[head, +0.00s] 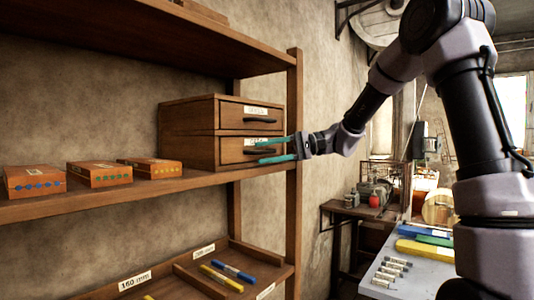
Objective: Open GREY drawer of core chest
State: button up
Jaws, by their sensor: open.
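The core chest (188,117) is a brown wooden box with two stacked drawers on the upper shelf. Its upper drawer (232,116) has a pale label and a dark bar handle. Its lower drawer (228,152) also has a pale label and a dark handle. Both drawers look shut. The label words are too small to read surely, so I cannot tell which is GREY. My gripper (262,151) is open, its two teal fingers pointing left, one above and one below the lower handle. I cannot tell whether they touch the handle or chest. The upper finger partly covers the lower label.
A wooden shelf post (294,210) stands close behind my gripper. Small wooden boxes (100,175) line the shelf to the left. The lower shelf holds blue and yellow rods (232,272). A bench (352,210) and a pale table (415,275) with coloured items stand at the right.

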grip_shut()
dwell(1.5)
